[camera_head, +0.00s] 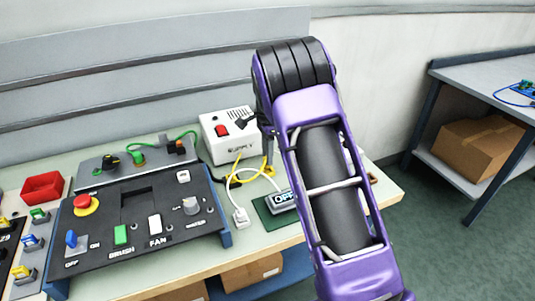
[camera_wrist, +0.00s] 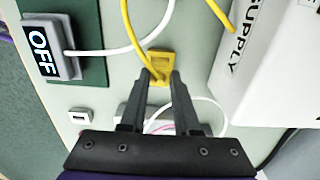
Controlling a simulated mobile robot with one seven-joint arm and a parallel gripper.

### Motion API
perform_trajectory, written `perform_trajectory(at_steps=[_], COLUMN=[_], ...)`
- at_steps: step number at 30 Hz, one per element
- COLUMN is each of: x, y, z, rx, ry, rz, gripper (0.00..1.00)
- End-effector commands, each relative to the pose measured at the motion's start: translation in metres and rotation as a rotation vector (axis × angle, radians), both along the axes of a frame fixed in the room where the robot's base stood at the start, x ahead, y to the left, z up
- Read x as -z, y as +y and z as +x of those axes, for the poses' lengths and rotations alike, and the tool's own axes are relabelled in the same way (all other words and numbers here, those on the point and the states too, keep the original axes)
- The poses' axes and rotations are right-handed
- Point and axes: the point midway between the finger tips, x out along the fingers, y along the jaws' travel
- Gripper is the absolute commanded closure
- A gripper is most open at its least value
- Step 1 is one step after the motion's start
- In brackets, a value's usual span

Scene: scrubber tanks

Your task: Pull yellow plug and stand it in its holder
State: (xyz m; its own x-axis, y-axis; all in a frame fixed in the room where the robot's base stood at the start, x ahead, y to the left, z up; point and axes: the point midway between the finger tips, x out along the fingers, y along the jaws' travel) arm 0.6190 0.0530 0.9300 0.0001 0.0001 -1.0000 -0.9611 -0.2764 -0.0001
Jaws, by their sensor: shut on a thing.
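In the wrist view my gripper (camera_wrist: 158,80) points at a yellow piece, with its two dark fingers close together. The fingers are closed on the yellow plug (camera_wrist: 158,82), of which only a little shows between the tips. A yellow cable (camera_wrist: 132,32) runs up from there. A yellow square piece (camera_wrist: 162,60), which looks like the holder, lies on the bench just beyond the tips; it also shows in the head view (camera_head: 268,172). I cannot tell whether the plug is seated in it. In the head view my arm hides most of the gripper.
The white supply box (camera_head: 228,132) stands close behind, also at right in the wrist view (camera_wrist: 262,65). An OFF block (camera_wrist: 42,42) on a green plate and a white plug (camera_head: 240,217) are nearby. A dark control panel (camera_head: 140,218) fills the bench's left.

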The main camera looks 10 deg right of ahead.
Motion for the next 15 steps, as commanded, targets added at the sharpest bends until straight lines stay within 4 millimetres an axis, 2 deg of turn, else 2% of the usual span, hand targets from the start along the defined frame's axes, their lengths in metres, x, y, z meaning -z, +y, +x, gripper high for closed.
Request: perform_trajectory(at_steps=[15], x=[0.018], y=[0.000], z=[0.000], rx=[0.000], ry=[0.001], rz=[0.000], gripper=[1.00])
